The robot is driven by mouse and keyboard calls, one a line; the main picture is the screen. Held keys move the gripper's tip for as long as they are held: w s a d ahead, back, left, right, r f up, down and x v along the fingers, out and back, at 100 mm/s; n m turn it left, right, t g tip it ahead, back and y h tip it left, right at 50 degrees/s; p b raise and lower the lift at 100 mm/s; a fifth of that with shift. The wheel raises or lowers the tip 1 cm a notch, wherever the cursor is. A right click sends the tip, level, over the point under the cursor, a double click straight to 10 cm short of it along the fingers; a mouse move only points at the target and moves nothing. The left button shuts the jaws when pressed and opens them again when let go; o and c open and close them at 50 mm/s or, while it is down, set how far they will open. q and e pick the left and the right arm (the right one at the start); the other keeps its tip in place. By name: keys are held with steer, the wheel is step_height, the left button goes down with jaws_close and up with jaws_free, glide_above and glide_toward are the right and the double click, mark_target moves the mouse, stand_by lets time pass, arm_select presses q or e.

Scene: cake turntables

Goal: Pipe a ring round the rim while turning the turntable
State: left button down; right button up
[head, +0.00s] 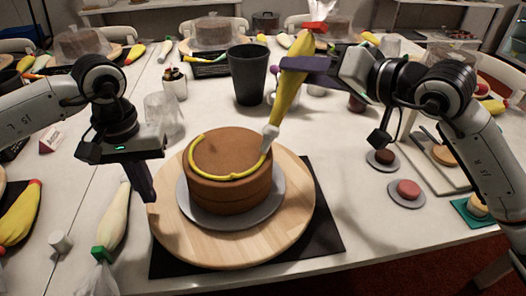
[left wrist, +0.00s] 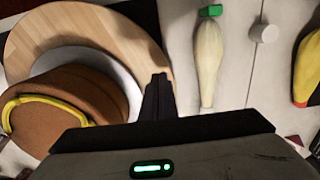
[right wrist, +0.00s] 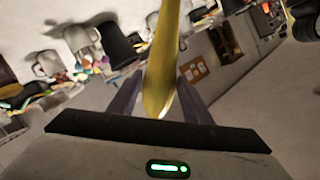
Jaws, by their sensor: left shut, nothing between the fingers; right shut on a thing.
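A brown cake (head: 228,190) stands on a grey round board (head: 262,217) on the wooden turntable (head: 290,215). A yellow piped line (head: 205,165) runs along part of the rim, from the back left round the front to the right side. My right gripper (head: 305,64) is shut on a yellow piping bag (head: 287,95), which also shows in the right wrist view (right wrist: 165,60). The bag tilts, its pale nozzle at the cake's right rim. My left gripper (head: 146,188) is shut and empty at the turntable's left edge; in the left wrist view its fingertips (left wrist: 160,82) overlap the wooden edge.
A dark mat (head: 325,225) lies under the turntable. A dark tumbler (head: 248,75) and a clear glass (head: 162,115) stand behind. Small cakes on discs (head: 405,192) sit to the right.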

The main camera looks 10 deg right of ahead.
mark_target(241, 255)
arm_select(q)
steer(key=s+d+m, duration=0.1)
steer(key=d, duration=0.2)
steer(key=s+d+m, duration=0.1)
steer(key=s+d, duration=0.1)
steer(key=d, duration=0.1)
steer(key=s+d, duration=0.2)
steer(key=d, duration=0.1)
steer(key=shift+d+m, duration=0.1)
steer(key=shift+m, duration=0.3)
steer(key=s+d+m, duration=0.1)
steer(key=s+d, duration=0.2)
steer(key=s+d+m, duration=0.2)
steer(key=s+d, duration=0.1)
steer(key=d, duration=0.1)
steer(key=shift+s+d+r, duration=0.2)
steer(key=shift+s+d, duration=0.1)
steer(key=shift+s, duration=0.1)
steer(key=shift+s+d, duration=0.25)
steer(key=shift+s+d+f, duration=0.1)
steer(key=shift+f, duration=1.8)
arm_select(e)
steer(key=shift+r, duration=0.1)
steer(key=shift+o, duration=0.5)
